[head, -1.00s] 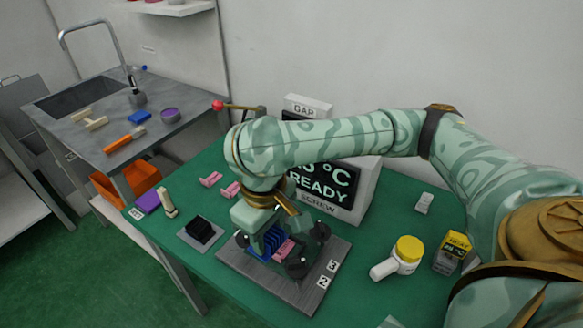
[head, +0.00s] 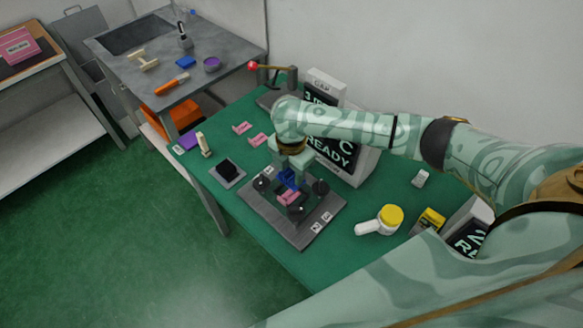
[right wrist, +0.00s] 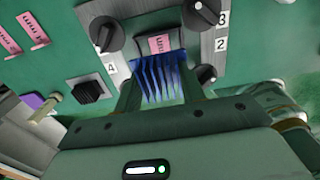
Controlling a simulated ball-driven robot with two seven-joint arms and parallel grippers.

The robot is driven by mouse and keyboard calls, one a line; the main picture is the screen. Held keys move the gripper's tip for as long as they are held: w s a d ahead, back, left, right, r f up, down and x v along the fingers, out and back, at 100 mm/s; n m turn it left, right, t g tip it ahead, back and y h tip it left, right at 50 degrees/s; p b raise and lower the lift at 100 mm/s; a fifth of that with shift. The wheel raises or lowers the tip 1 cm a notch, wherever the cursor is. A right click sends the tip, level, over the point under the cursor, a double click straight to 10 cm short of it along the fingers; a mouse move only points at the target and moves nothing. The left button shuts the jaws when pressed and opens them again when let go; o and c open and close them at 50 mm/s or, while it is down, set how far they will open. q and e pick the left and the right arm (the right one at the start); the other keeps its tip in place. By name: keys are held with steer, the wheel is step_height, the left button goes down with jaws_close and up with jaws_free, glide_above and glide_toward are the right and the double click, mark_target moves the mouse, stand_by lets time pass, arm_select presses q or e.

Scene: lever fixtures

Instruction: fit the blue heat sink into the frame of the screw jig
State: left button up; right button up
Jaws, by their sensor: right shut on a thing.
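The blue heat sink (head: 287,178) is between the fingers of my right gripper (head: 291,166), over the screw jig (head: 305,233). In the right wrist view the finned heat sink (right wrist: 160,80) sits between the two fingers, which are shut on it. A pink labelled piece (head: 288,198) lies by it inside the jig, between the black knobs (head: 321,187). I cannot tell whether the heat sink touches the jig's frame; the gripper hides part of it. My left gripper is not in view.
A black block on a small plate (head: 227,170) stands left of the jig. Pink clips (head: 242,127) lie behind it. A READY display (head: 335,155) stands behind the jig, and a yellow-lidded jar (head: 390,216) is to its right. The green table (head: 262,232) is clear in front.

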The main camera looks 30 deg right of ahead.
steer(key=shift+d+r+p, duration=0.1)
steer(key=shift+r+p, duration=0.1)
steer(key=shift+p, duration=0.5)
steer(key=b, duration=0.3)
glide_above(292, 194)
step_height(292, 194, down, 7)
steer(key=shift+r, duration=0.15)
steer(key=shift+p, duration=0.4)
steer(key=shift+f+b, duration=0.4)
steer(key=shift+f, duration=0.45)
stand_by(0.4)
steer(key=o, duration=1)
steer(key=shift+r, duration=0.1)
